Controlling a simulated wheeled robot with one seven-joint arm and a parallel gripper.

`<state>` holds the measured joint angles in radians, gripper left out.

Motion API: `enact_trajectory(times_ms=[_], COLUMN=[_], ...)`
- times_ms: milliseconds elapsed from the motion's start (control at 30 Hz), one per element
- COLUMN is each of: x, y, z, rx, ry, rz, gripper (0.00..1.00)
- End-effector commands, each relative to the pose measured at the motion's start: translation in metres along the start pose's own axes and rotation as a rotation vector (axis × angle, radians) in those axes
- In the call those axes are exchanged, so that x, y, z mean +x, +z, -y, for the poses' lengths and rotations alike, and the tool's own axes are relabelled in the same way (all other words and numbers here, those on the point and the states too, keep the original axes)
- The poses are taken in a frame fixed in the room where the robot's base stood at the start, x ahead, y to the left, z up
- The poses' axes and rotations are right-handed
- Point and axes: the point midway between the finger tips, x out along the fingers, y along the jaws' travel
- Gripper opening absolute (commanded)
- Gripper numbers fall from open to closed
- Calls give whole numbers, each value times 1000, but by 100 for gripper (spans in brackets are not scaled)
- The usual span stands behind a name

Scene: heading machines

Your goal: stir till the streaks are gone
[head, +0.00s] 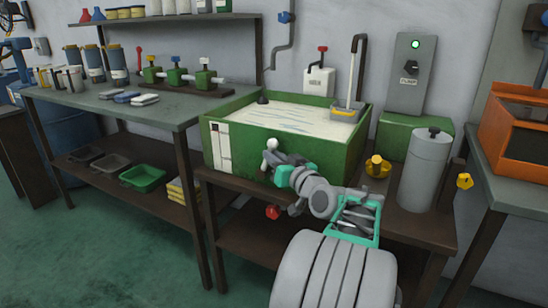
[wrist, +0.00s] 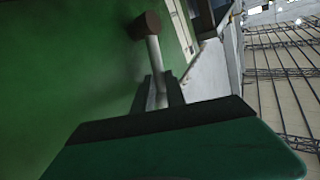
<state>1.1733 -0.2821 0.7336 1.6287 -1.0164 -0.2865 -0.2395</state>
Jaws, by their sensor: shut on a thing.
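The green tank (head: 310,155) holds milky liquid (head: 300,116) with thin blue-grey streaks on its surface. My gripper (head: 270,160) is in front of the tank's front wall, below its rim, outside the liquid. A white ball (head: 272,144) shows at its tips. In the wrist view my gripper (wrist: 158,95) is shut on a pale rod (wrist: 153,55) with a dark brown end (wrist: 147,25). Whether the rod is fixed to the tank is hidden. A tall pale stick with a dark hooked top (head: 356,70) stands in a grey and yellow holder (head: 346,112) at the tank's right rear.
A grey canister (head: 424,170) and a yellow knob fitting (head: 377,166) stand right of the tank. A control box (head: 408,75) with a lit green lamp hangs behind. The left bench (head: 150,115) carries valves and sponges. An orange bin (head: 515,130) is at far right.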

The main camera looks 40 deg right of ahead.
Motion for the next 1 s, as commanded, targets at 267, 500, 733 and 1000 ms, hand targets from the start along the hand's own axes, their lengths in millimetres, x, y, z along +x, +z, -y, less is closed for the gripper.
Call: enact_trajectory(times_ms=[267, 500, 733, 1000], x=[0, 1, 5, 5], y=[1, -1, -1, -2], z=[0, 1, 4, 4], rx=[1, -6, -40, -40], ry=[0, 0, 12, 11], rz=[2, 11, 68, 66], gripper=[0, 0, 0, 25])
